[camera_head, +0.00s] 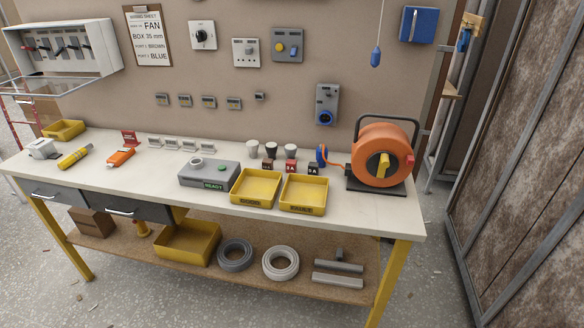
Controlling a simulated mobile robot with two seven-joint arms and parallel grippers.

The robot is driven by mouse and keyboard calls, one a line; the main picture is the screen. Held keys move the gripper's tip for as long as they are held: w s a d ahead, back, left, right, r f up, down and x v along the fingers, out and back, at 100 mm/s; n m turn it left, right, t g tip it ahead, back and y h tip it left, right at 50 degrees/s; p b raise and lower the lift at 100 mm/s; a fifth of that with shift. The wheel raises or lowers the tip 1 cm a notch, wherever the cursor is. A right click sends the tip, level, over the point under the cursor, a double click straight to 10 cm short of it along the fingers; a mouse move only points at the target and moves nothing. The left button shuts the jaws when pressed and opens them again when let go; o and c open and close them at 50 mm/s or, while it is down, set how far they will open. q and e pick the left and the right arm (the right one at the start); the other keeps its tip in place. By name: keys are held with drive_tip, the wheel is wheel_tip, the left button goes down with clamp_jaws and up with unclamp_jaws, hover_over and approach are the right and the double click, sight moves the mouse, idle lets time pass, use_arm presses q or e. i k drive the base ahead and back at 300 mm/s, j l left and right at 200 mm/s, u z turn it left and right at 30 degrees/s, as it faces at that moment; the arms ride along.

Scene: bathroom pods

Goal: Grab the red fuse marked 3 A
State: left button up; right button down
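Three small labelled blocks stand in a row on the workbench, right of centre. The middle block (291,167) is red with pale lettering too small to read surely. The left block (267,164) is dark reddish and the right block (313,169) is black; its marking looks like 5 A. I cannot tell for sure which piece is the red 3 A fuse. Neither of my grippers is in view.
Two yellow trays (278,208) stand in front of the blocks at the bench's front edge. A grey READY box (209,172) is to the left, an orange cable reel (382,155) to the right. The worktop (340,218) is clear along parts of its front.

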sight(291, 165)
drive_tip(key=j+z, duration=0.15)
drive_tip(key=z, duration=1.05)
drive_tip(key=j+z, duration=0.45)
drive_tip(key=k+j+z, duration=0.15)
drive_tip(key=j+z, duration=0.15)
drive_tip(key=z, duration=0.15)
drive_tip(key=k+j+z, duration=0.25)
drive_tip(key=j, duration=0.15)
drive_tip(key=k+j+z, duration=0.2)
drive_tip(key=j, duration=0.2)
drive_tip(key=k+j, duration=0.45)
drive_tip(key=k+j+z, duration=0.1)
drive_tip(key=k+j, duration=0.3)
drive_tip(key=j, duration=0.25)
